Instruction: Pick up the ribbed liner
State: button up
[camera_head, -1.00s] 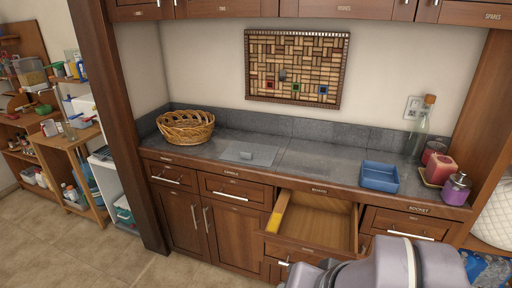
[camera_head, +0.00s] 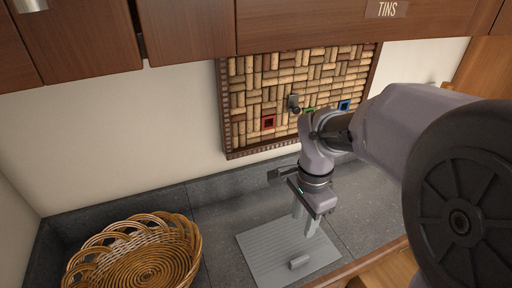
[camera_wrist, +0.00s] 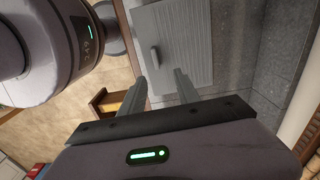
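The ribbed liner (camera_head: 272,252) is a flat grey ribbed sheet lying on the dark stone counter. A small raised grey tab (camera_head: 299,262) stands near its front edge. My gripper (camera_head: 304,228) points down over the liner's right part, with its two fingers apart and nothing between them. In the wrist view the liner (camera_wrist: 185,45) lies beyond the fingertips, and its tab (camera_wrist: 155,57) is near the left finger. My gripper (camera_wrist: 163,80) looks open there too. The gap between fingertips and liner is hard to judge.
A wicker basket (camera_head: 135,258) stands on the counter left of the liner. A cork board (camera_head: 290,90) hangs on the wall behind my arm. Wooden cabinets (camera_head: 190,25) hang above. An open drawer (camera_wrist: 108,102) shows in the wrist view. Bare counter (camera_head: 365,205) lies right of the liner.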

jog(key=b, duration=0.3)
send_over(300, 258)
notch_tip(300, 258, down, 7)
notch_tip(300, 258, down, 10)
jog(key=b, duration=0.4)
jog(key=shift+f, duration=0.2)
jog(key=shift+s+r, duration=0.1)
jog(key=shift+c, duration=0.2)
grip_shut()
